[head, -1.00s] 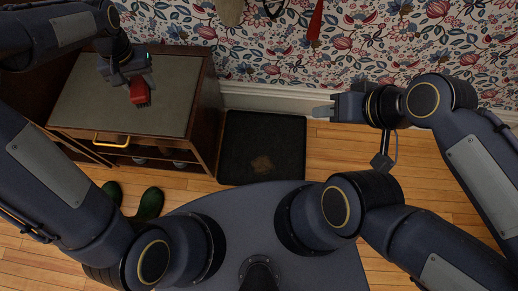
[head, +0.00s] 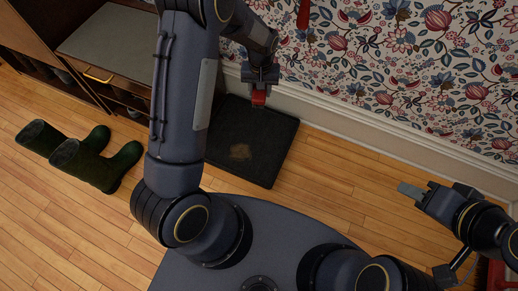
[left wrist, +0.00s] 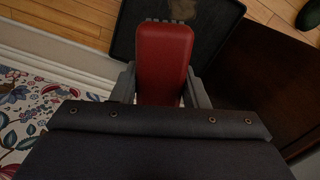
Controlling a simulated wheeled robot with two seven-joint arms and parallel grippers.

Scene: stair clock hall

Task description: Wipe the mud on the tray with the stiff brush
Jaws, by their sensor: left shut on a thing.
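My left gripper (head: 261,84) is shut on the stiff brush (head: 259,97), which has a red back. The brush hangs above the back part of the black tray (head: 268,170). In the left wrist view the brush (left wrist: 164,62) sits between the fingers, with a row of bristle tufts at its far end. A brown patch of mud (head: 240,152) lies on the tray, nearer to me than the brush. The mud also shows just past the bristles in the left wrist view (left wrist: 178,12). My right gripper (head: 412,191) is empty at the right, clear of the tray; its finger gap is unclear.
Dark green boots (head: 95,165) stand on the wooden floor at the left. A wooden cabinet with a grey top (head: 115,45) stands at the back left. The papered wall and white baseboard (head: 350,122) run behind the tray. The floor right of the tray is clear.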

